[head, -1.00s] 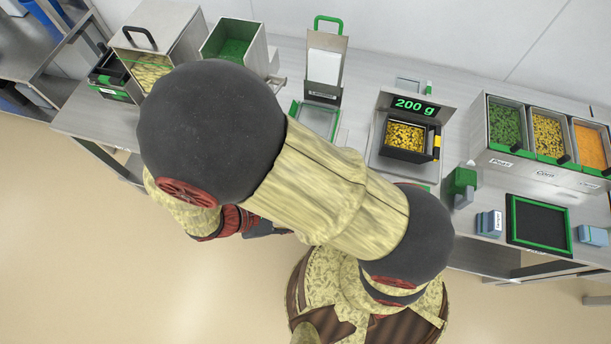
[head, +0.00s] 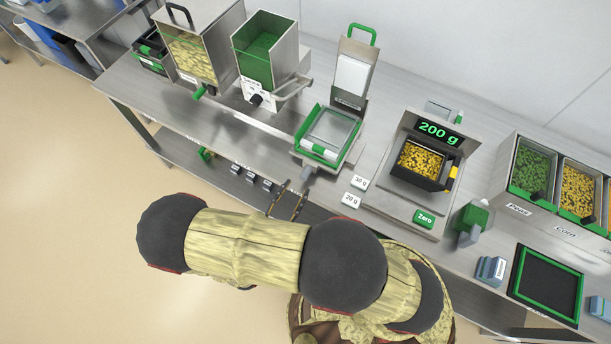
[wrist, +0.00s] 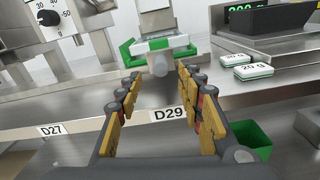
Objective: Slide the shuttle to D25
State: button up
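The shuttle (head: 326,138), a green-edged carrier with a clear-topped tray, sits at the sealer station. Its grey front knob (head: 308,173) points towards me; in the wrist view the knob (wrist: 159,64) lies ahead between my fingertips. My gripper (head: 288,196) is in front of the bench's front edge, short of the knob. The wrist view shows my gripper (wrist: 161,82) open and empty, with its two fingers apart. The label D29 (wrist: 168,114) is on the edge below the knob, and D27 (wrist: 51,130) is to its left. I cannot read a D25 label.
A rail (head: 244,122) runs left past two hoppers (head: 200,50). The upright sealer lid (head: 354,72) stands behind the shuttle. Two small weights (head: 354,191) and the 200 g scale (head: 426,165) are on the right. A shelf (head: 215,165) lies below the bench.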

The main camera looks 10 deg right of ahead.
aim_at(304, 176)
jog(key=shift+b+x, duration=0.5)
jog(key=shift+x, duration=2.75)
jog(key=shift+c, duration=0.4)
grip_shut()
